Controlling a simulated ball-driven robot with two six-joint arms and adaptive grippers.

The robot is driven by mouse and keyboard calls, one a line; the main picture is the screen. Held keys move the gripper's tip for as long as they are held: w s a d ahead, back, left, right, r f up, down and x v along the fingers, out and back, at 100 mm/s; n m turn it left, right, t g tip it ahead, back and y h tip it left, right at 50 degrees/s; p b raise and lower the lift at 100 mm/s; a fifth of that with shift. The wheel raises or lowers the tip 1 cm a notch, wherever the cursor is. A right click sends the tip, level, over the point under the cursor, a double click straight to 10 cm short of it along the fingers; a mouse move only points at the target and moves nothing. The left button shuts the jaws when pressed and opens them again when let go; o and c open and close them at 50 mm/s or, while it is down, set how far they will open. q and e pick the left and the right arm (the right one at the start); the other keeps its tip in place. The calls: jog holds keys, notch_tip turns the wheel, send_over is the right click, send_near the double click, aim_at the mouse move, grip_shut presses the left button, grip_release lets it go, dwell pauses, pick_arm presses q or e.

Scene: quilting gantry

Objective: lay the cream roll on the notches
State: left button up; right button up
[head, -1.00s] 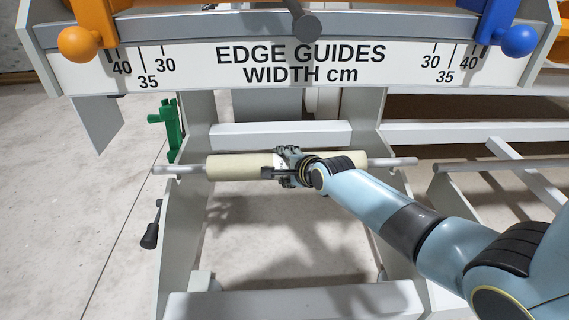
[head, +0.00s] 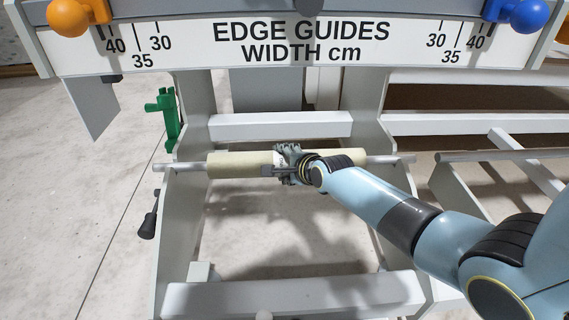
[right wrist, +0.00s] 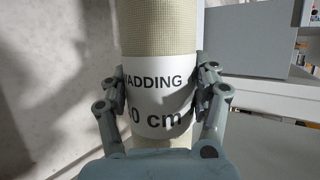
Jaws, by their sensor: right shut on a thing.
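The cream roll (head: 240,163) lies level across the grey frame in the head view, on a thin metal rod (head: 393,160). Its white label, reading "ADDING" and "0 cm" in part, shows in the right wrist view (right wrist: 158,103). My right gripper (head: 285,164) is shut around the roll's middle, with a finger on each side of the label in the right wrist view (right wrist: 160,85). The rod ends reach past the left side plate (head: 183,235) and the right side plate (head: 375,130). I cannot tell whether the rod sits in the notches. My left gripper is out of view.
The edge guide sign (head: 300,42) spans above, with an orange knob (head: 70,17) and a blue knob (head: 525,15). A green bracket (head: 168,118) and a black-handled lever (head: 149,222) are at the left. A lower crossbar (head: 290,295) lies in front.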

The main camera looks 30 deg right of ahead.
jog(key=o, duration=1.7)
jog(key=shift+r, duration=0.1)
jog(key=shift+o, duration=0.2)
jog(key=shift+s, duration=0.1)
jog(key=v, duration=1.1)
jog(key=shift+s+r, duration=0.2)
jog(key=shift+s, duration=0.15)
